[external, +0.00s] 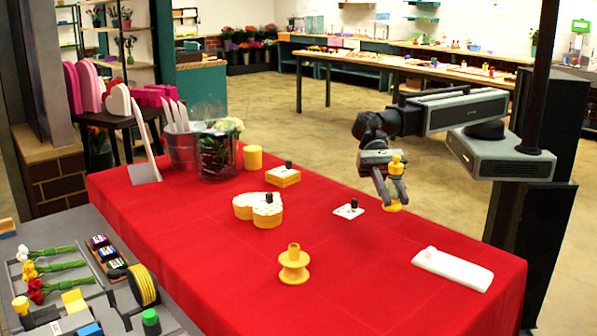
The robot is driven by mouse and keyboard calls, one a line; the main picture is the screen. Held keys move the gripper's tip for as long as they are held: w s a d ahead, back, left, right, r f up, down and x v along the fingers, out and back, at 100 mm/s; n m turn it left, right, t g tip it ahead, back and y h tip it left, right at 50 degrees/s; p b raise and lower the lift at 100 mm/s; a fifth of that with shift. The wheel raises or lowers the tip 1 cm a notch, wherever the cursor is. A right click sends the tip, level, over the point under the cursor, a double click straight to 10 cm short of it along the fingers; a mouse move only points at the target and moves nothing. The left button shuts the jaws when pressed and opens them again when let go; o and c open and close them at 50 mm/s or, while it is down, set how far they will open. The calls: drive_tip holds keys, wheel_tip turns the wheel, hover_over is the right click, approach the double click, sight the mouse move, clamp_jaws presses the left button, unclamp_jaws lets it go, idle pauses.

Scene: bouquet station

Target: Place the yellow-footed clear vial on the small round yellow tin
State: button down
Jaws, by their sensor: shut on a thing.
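My gripper (391,194) is at the right of the red-covered table, pointing down and shut on the yellow-footed clear vial. The vial's yellow foot (395,206) shows below the fingertips, and a yellow top shows above them. The fingers hide most of its clear body. The vial looks upright; I cannot tell how high its foot is above the table. The small round yellow tin (253,157) stands near the table's back edge, left of and well apart from my gripper. Its top looks bare.
A yellow spool (294,267) and white folded cloth (452,269) are nearer. A metal bucket (182,151) and glass vase (216,157) stand beside the tin.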

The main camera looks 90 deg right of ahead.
drive_tip(key=shift+s+d+f, duration=0.1)
drive_tip(key=shift+s, duration=0.15)
drive_tip(key=shift+s+d+n, duration=0.15)
drive_tip(key=shift+d+n, duration=0.1)
drive_tip(key=shift+n, duration=0.05)
drive_tip(key=w+d+r+m+t+p, duration=0.1)
drive_tip(key=w+d+m+t, duration=0.1)
drive_tip(key=w+d, duration=0.85)
drive_tip(key=w+d+m+t, duration=0.2)
drive_tip(key=w+d, duration=0.5)
drive_tip(key=d, duration=0.6)
drive_tip(key=w+d+r+m+t+h+p, duration=0.1)
drive_tip(key=w+d+m+t, duration=0.25)
drive_tip(key=d, duration=0.95)
drive_tip(key=w+d+m+t, duration=0.2)
drive_tip(key=w+d, duration=0.2)
drive_tip(key=d, duration=0.8)
drive_tip(key=b, duration=0.1)
hover_over(254, 148)
drive_tip(key=shift+d+f+n, duration=0.1)
drive_tip(key=shift+f+n, duration=0.15)
drive_tip(key=shift+f, duration=0.3)
